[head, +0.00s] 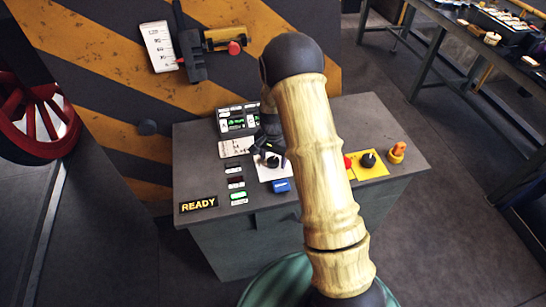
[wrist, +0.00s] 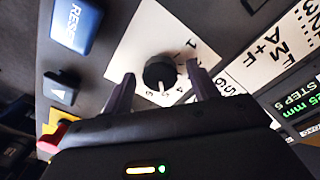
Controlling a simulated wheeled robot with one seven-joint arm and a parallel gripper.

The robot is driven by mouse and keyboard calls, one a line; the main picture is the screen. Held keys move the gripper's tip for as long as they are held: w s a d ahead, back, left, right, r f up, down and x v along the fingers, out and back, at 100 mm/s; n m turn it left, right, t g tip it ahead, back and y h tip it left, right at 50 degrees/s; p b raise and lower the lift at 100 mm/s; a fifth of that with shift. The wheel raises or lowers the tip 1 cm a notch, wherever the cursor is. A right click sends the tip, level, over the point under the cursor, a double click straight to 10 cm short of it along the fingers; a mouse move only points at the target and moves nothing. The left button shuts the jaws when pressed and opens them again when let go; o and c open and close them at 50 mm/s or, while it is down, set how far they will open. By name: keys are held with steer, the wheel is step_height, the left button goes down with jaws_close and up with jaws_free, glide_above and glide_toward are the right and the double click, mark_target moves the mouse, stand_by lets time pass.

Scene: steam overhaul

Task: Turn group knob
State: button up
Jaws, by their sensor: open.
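The group knob (wrist: 160,72) is a round black dial with a white pointer line, on a white plate (wrist: 130,50) marked with numbers. In the wrist view it sits between the two dark fingers of my gripper (wrist: 160,70), which are open with one on each side. Gaps show between knob and fingers; I cannot tell the height of the fingertips over the panel. In the head view my gripper (head: 270,148) is over the white plate (head: 266,175) on the grey console (head: 225,165), and my arm hides part of the console.
A blue RESET button (wrist: 75,25) is beside the plate; it also shows in the head view (head: 281,186). A READY sign (head: 198,204) is at front left.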

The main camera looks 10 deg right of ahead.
steer(key=c, duration=1)
steer(key=shift+n, duration=0.3)
steer(key=shift+r+n+b, duration=0.1)
steer(key=shift+n+b, duration=0.45)
steer(key=shift+n, duration=2.05)
steer(key=shift+w, duration=0.1)
steer(key=o, duration=1)
